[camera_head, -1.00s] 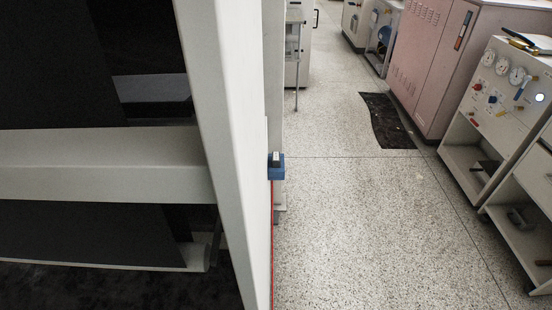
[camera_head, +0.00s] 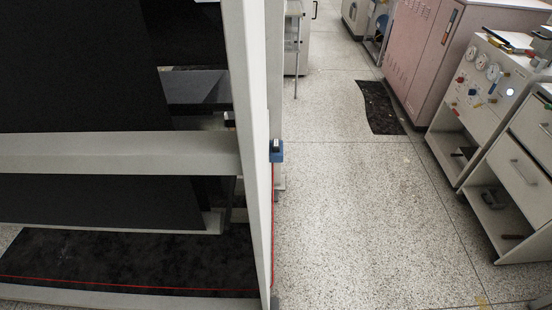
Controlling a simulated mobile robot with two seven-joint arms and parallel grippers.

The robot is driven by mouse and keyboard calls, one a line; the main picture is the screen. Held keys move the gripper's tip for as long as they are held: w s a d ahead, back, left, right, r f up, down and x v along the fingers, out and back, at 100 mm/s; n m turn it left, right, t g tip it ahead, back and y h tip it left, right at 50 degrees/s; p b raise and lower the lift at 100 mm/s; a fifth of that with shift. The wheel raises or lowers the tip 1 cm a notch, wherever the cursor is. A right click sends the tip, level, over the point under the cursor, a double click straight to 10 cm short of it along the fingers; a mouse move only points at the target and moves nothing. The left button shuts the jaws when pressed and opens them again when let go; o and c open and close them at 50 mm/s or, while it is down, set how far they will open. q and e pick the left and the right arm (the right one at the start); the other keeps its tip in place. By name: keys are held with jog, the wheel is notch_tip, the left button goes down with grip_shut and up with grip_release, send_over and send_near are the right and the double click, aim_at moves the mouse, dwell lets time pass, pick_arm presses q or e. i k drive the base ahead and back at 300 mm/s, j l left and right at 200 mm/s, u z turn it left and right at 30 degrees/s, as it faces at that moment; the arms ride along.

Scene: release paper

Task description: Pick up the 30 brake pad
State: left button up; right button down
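No brake pad can be made out in the head view. Neither of my grippers shows in the view. A small blue box-like part (camera_head: 276,151) is fixed on the edge of the large frame at the left; it does not look like a brake pad.
A large white-framed structure (camera_head: 120,153) with dark panels fills the left. Speckled floor (camera_head: 350,220) runs clear down the middle. A dark mat (camera_head: 380,108) lies near a pink cabinet (camera_head: 430,60). A gauge panel bench (camera_head: 480,90) and a drawer cabinet (camera_head: 520,165) stand at the right.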

aim_at(276, 147)
jog(key=k+u, duration=0.1)
jog(key=u, duration=0.6)
jog(key=k+j+u, duration=0.1)
jog(key=u, duration=0.25)
jog(key=i+l+u, duration=0.15)
jog(key=l+u, duration=0.45)
jog(key=l, duration=0.15)
jog(key=i+l+u, duration=0.1)
jog(key=l+u, duration=0.2)
jog(key=l, duration=0.15)
jog(key=i+l, duration=0.1)
jog(key=l, duration=2.1)
jog(key=i, duration=0.05)
